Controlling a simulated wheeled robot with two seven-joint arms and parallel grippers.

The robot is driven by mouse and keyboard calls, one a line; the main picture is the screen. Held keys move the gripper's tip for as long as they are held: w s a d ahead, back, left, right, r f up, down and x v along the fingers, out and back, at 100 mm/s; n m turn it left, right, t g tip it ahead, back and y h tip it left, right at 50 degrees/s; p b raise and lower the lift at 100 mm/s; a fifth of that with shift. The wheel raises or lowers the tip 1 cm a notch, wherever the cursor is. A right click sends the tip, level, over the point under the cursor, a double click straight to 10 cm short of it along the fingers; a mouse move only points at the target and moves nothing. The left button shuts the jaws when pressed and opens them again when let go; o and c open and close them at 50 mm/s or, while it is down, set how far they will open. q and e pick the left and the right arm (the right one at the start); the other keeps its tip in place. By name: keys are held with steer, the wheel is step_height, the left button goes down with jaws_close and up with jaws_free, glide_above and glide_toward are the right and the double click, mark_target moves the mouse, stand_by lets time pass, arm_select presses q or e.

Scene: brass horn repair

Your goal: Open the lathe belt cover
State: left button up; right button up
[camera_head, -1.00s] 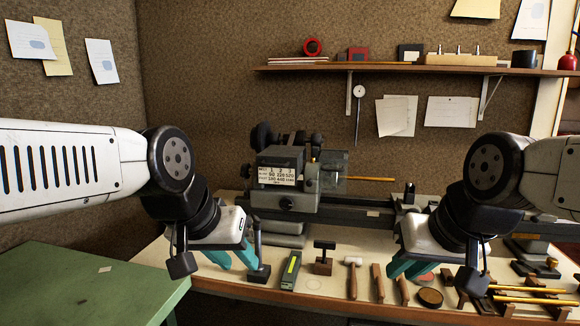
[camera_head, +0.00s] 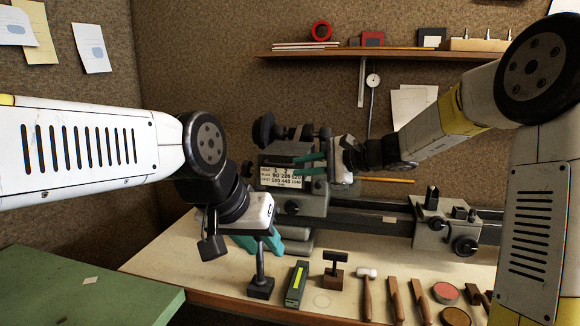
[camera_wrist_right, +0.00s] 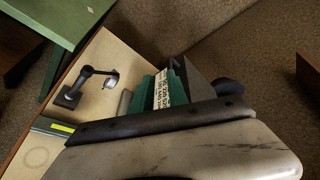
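The lathe's grey headstock (camera_head: 305,205) stands at the back of the bench. Its box-shaped belt cover (camera_head: 280,151) has a white speed plate (camera_head: 282,177) on the front and looks closed. My right gripper (camera_head: 309,164) is at the cover's right side, its teal fingers apart and pointing left. In the right wrist view the fingers (camera_wrist_right: 161,88) show with the plate (camera_wrist_right: 162,90) between or behind them; contact cannot be told. My left gripper (camera_head: 258,244) points down in front of the headstock, fingers apart, empty, partly hidden behind a small black stand.
A green table (camera_head: 85,290) is at lower left. A shelf (camera_head: 390,53) hangs above.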

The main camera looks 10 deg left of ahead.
mark_target(282, 165)
steer(key=w, duration=0.1)
steer(key=w+a, duration=0.1)
steer(key=w+m, duration=0.1)
steer(key=shift+a+f+t+y, duration=0.15)
steer(key=shift+a+t+y, duration=0.15)
steer(key=shift+t+y, duration=0.1)
steer(key=x, duration=0.7)
steer(key=shift+s, duration=0.1)
jaws_close()
stand_by(0.9)
